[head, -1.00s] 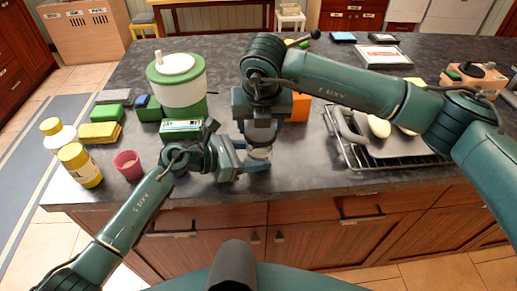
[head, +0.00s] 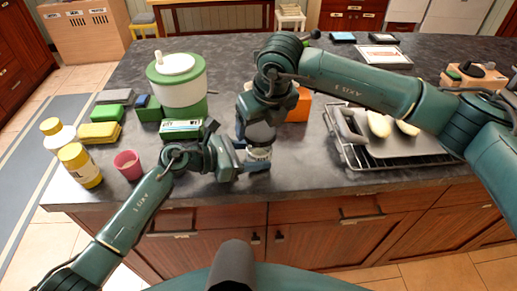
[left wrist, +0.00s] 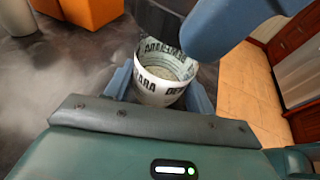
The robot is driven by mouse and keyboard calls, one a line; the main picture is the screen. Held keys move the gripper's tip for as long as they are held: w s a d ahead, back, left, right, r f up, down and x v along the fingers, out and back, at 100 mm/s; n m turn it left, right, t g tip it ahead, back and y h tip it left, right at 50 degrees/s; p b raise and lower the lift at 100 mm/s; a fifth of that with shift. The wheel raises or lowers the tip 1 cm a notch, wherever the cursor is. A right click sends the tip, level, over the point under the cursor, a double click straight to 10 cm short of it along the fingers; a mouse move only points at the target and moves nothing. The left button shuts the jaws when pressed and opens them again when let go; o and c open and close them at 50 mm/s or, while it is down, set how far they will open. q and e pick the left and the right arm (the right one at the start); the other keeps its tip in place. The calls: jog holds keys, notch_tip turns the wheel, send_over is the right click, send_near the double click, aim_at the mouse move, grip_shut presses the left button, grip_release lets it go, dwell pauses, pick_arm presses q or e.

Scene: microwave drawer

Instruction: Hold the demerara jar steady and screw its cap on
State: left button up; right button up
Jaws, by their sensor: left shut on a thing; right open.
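The demerara jar (head: 258,155) stands near the counter's front edge, a pale jar with dark lettering. In the left wrist view the jar (left wrist: 160,88) looks upright, its pale inside visible from above. My left gripper (head: 248,164) is shut around the jar, one blue finger on each side. My right gripper (head: 257,136) is open, pointing down just above the jar. In the left wrist view a blue part of my right gripper (left wrist: 232,25) and a dark part overhang the jar's far rim. I cannot make out the cap; my right gripper may hide it.
A pink cup (head: 127,165) and two yellow-and-white bottles (head: 80,166) stand at the left. A green-and-white canister (head: 178,82) and boxes are behind my left gripper. An orange box (head: 300,107) is behind the jar; a wire rack (head: 352,160) with a tray is right.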

jog(key=n+y, duration=0.1)
jog(key=n, duration=0.2)
jog(key=n+g, duration=0.1)
jog(key=n, duration=0.3)
jog(key=shift+y, duration=0.4)
jog(key=n+g, duration=0.1)
jog(key=n, duration=0.2)
jog(key=n+g, duration=0.1)
jog(key=n, duration=0.2)
jog(key=shift+c, duration=0.4)
jog(key=c, duration=0.8)
jog(key=m+t, duration=0.1)
jog(key=m, duration=0.5)
jog(key=shift+m+t, duration=0.4)
jog(key=shift+c, duration=0.2)
jog(key=m+t+h, duration=0.1)
jog(key=m, duration=0.3)
jog(key=shift+d+m, duration=0.1)
jog(key=shift+m, duration=0.3)
jog(key=shift+w+d+m+h, duration=0.1)
jog(key=shift+m+h, duration=0.4)
jog(key=shift+m, duration=0.5)
